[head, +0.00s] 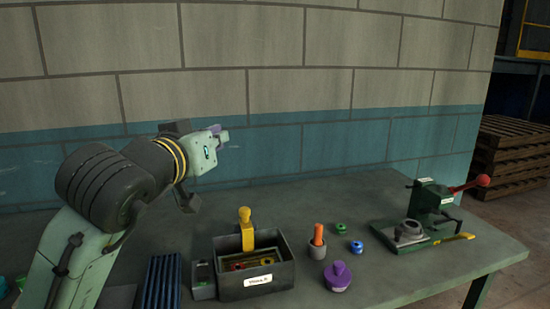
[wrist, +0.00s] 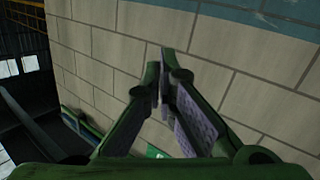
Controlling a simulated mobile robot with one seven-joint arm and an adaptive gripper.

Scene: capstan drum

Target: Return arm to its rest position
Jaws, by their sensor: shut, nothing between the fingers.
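My arm rises from the lower left of the head view. My gripper (head: 221,136) is held above the table, in front of the wall, pointing right. In the wrist view, my gripper (wrist: 160,85) shows two green fingers with purple pads that come together at the tips with nothing between them.
The grey table (head: 330,195) holds a dark bin (head: 258,285) with a yellow-handled tool (head: 246,228), an orange peg in a grey cup (head: 317,250), a purple knob-like part (head: 338,276), small green and blue rings, and a green machine (head: 428,205) with a red-tipped lever. Wooden pallets (head: 510,150) stand beyond, right.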

